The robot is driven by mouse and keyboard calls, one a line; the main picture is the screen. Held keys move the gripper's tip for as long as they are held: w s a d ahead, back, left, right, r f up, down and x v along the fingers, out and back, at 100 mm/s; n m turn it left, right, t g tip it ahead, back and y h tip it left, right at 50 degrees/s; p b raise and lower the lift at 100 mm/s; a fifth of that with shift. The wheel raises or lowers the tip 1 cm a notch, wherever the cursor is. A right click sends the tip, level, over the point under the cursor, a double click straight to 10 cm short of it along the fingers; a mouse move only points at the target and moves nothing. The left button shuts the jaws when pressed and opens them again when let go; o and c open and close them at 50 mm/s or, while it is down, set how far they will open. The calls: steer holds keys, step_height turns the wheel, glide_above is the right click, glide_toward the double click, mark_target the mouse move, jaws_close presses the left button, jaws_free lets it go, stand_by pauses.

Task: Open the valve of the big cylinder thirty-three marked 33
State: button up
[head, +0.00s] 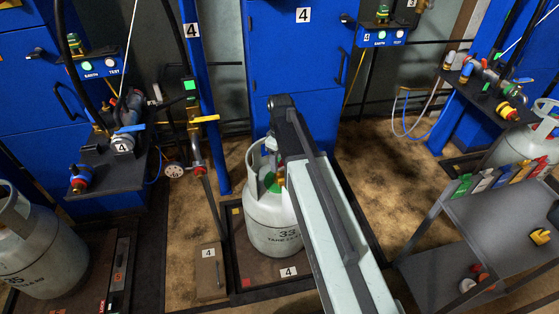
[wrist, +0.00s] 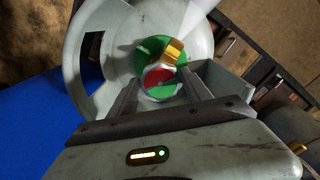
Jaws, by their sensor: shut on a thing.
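The big light-grey cylinder marked 33 (head: 272,238) stands upright on a framed floor plate in the middle of the head view. Its collar and pale top (wrist: 88,85) fill much of the wrist view. In the head view my arm hides part of the collar and the valve.
A grey cart (head: 470,225) with coloured cards and a yellow item stands at the right. Another cylinder (head: 35,250) is at the lower left, and one (head: 520,145) at the right edge. A blue cabinet (head: 300,60) rises behind. A pipe (head: 212,190) stands left of cylinder 33.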

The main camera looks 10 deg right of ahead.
mark_target(280, 163)
stand_by(0.4)
steer(key=o, duration=1.4)
steer(key=shift+c, duration=0.2)
step_height(280, 163, up, 8)
steer(key=p, duration=0.8)
steer(key=shift+f, duration=0.1)
